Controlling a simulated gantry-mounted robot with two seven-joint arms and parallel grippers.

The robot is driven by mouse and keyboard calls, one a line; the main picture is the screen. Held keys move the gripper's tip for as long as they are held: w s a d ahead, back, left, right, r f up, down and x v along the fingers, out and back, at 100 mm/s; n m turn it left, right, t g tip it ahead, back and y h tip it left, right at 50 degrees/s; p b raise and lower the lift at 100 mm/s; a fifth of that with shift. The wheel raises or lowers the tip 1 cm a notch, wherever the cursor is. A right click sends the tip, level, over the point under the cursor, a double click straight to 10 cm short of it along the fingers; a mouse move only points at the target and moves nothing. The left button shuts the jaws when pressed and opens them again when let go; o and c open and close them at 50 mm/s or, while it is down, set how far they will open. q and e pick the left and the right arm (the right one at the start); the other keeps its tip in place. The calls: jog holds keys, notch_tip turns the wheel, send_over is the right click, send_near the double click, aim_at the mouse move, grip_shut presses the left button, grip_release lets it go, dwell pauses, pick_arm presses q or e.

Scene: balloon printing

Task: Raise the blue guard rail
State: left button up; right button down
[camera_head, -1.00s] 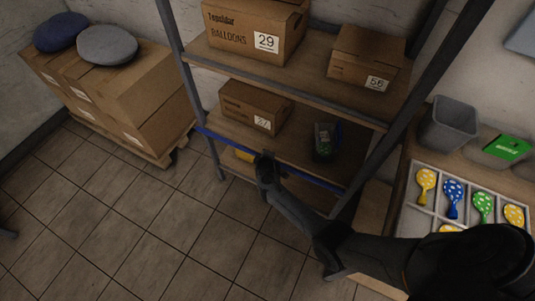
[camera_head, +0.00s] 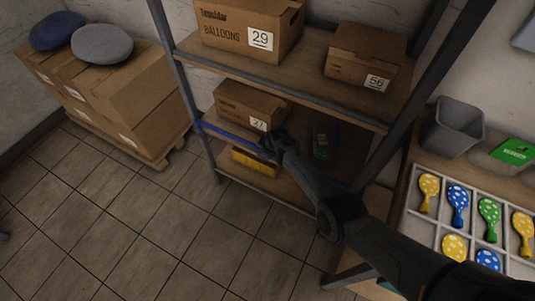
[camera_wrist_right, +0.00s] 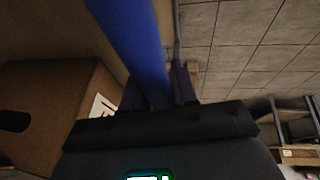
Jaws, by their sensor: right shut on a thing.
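The blue guard rail (camera_head: 229,131) runs across the front of the shelf rack at the middle shelf, in front of the box marked 27. My right gripper (camera_head: 268,146) is shut on it near its middle, and the arm hides part of the rail to the right. In the right wrist view the blue rail (camera_wrist_right: 137,45) passes between the dark fingers of my right gripper (camera_wrist_right: 158,88). My left gripper is in neither view.
The box marked 27 (camera_head: 240,103) stands behind the rail, and a yellow box (camera_head: 255,163) sits on the shelf below. A balloon tray (camera_head: 471,217) is at right. The tiled floor at left is clear.

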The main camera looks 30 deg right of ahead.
jog(key=shift+s+d+f, duration=0.1)
jog(key=shift+f, duration=0.1)
jog(key=c, duration=1.2)
grip_release()
jog(key=shift+o, duration=1.2)
jog(key=shift+w+r, duration=0.1)
jog(key=shift+w, duration=0.1)
jog(key=shift+s+r, duration=0.1)
jog(key=shift+r+p, duration=0.25)
jog(key=shift+p, duration=0.1)
jog(key=p+v, duration=0.5)
jog(key=v, duration=0.3)
jog(key=shift+p, duration=0.3)
jog(key=shift+p+v, duration=0.35)
jog(key=shift+v, duration=0.7)
